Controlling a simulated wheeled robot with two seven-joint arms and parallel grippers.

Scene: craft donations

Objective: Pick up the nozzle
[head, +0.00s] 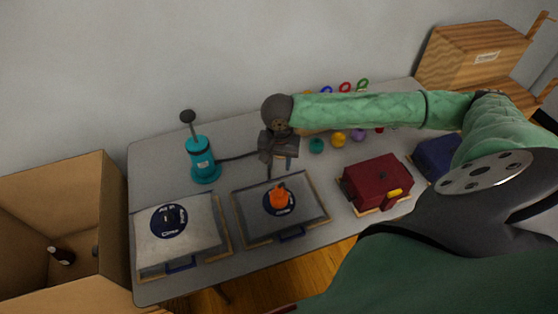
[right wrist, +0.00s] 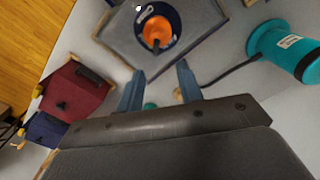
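A teal hand pump (head: 203,160) with a black handle stands at the back left of the table; it also shows in the right wrist view (right wrist: 285,48). A dark hose (head: 236,158) runs from it toward my right gripper (head: 279,170). In the right wrist view the hose (right wrist: 228,74) passes behind one finger, where a small tan piece (right wrist: 178,92) shows, perhaps the nozzle; most of it is hidden. My right gripper also shows in the right wrist view (right wrist: 160,70), open with nothing between its fingers. My left gripper is out of view.
An orange object (head: 279,198) sits on a grey case (head: 250,226) below the gripper. Another grey case (head: 150,255) lies left, a dark red box (head: 374,178) right. Coloured balls (head: 339,139) lie behind. A cardboard box (head: 28,195) stands left of the table.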

